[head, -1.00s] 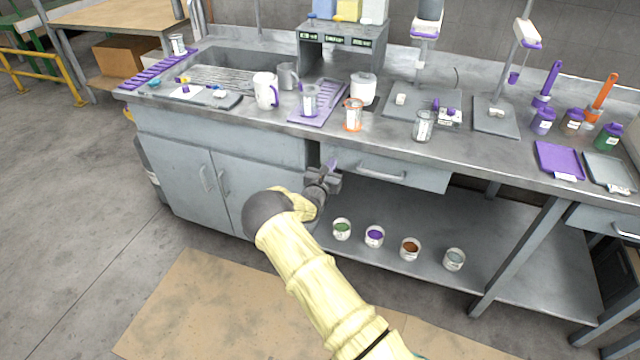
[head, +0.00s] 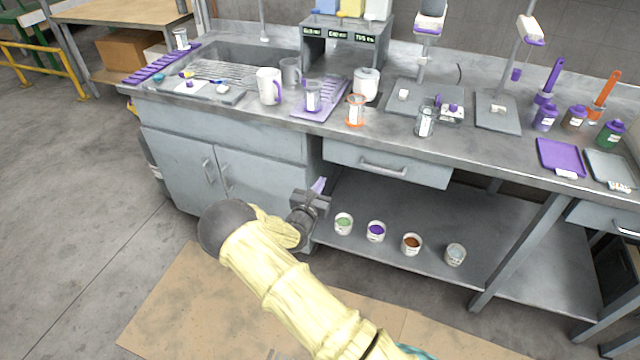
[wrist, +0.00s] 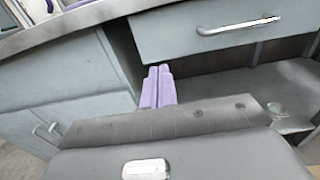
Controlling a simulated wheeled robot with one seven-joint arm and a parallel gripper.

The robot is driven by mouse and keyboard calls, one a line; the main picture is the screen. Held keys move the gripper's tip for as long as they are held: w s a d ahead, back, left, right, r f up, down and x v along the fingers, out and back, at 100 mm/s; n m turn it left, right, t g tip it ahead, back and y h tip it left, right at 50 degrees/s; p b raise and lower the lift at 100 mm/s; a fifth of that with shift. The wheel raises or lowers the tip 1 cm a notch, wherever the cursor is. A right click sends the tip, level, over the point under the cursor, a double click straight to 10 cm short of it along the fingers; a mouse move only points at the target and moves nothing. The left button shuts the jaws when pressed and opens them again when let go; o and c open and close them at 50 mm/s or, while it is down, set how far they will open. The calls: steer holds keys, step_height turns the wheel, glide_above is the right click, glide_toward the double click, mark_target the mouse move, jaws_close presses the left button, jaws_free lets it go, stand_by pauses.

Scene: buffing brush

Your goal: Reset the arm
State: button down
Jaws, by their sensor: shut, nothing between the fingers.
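My gripper (head: 319,185) is in front of the bench, below the counter edge and left of the drawer. Its purple fingers are shut with nothing between them; they also show in the wrist view (wrist: 158,85), side by side and touching. My arm reaches up from the bottom of the head view in a yellow sleeve, bent at the wrist. The gripper is apart from the bench as far as I can tell.
The steel counter (head: 290,130) holds mugs, jars, brushes and trays. A drawer (head: 385,165) is at the gripper's right, cabinet doors (head: 215,175) at its left. Several small paint cups (head: 376,231) stand on the lower shelf (head: 450,225).

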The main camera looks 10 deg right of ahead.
steer(key=s+d+r+m+g+h+p, duration=0.1)
steer(key=s+d+r+m+g+p, duration=0.2)
steer(key=s+d+r+m+g, duration=0.35)
steer(key=s+d+r+m+g+h+p, duration=0.15)
steer(key=s+d+r+m+g, duration=0.25)
steer(key=s+d+m+g, duration=0.45)
steer(key=s+a+r+m+y+p, duration=0.3)
steer(key=s+a+r+m+y, duration=0.1)
steer(key=s+r+m, duration=0.3)
steer(key=s+a+r+m+t+y+p, duration=0.1)
steer(key=s+a+r+m+y+p, duration=0.3)
steer(key=s, duration=0.7)
step_height(320, 180, up, 4)
steer(key=m+y, duration=0.2)
steer(key=m, duration=0.2)
steer(key=shift+s+a+r+m+t+y, duration=0.15)
steer(key=shift+s+m+t+y, duration=0.15)
steer(key=shift+s+y, duration=0.1)
